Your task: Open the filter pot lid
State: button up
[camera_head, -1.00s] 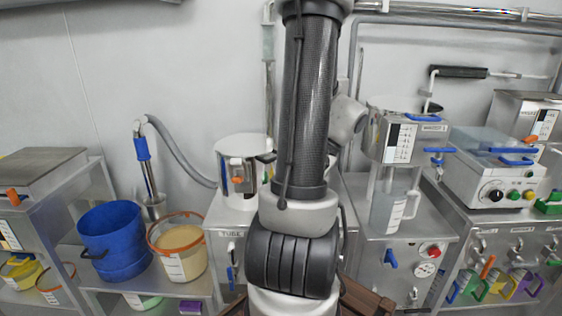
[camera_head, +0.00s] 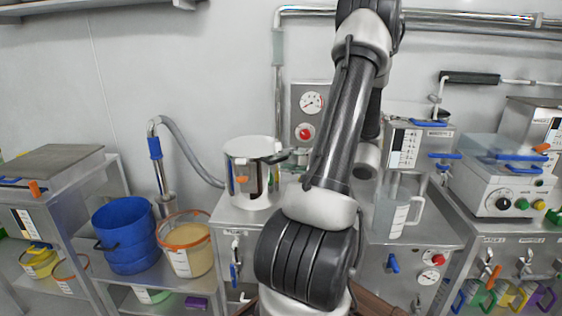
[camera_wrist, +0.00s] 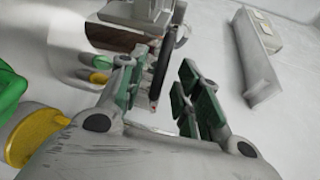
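The filter pot (camera_head: 240,188) appears to be the shiny steel pot with an orange latch on its front, on the middle cabinet in the head view. Its pale, flat lid (camera_head: 248,146) looks seated on the rim. My gripper (camera_head: 283,157) shows only partly in the head view, with greenish fingers close to the pot's right side; my arm hides the rest. I cannot tell whether it touches the pot. In the wrist view my gripper (camera_wrist: 157,92) has its two green-padded fingers apart, with a visible gap. A dark bar (camera_wrist: 165,62) shows beyond the gap; I cannot tell whether it lies between them.
A blue bucket (camera_head: 125,235) and an orange-rimmed tub (camera_head: 187,250) stand left of the pot. A clear jug (camera_head: 398,205) stands on the cabinet to the right. A panel with a gauge (camera_head: 311,105) is behind. Pipes run along the wall.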

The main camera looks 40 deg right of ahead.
jog(key=shift+x, duration=1.45)
grip_shut()
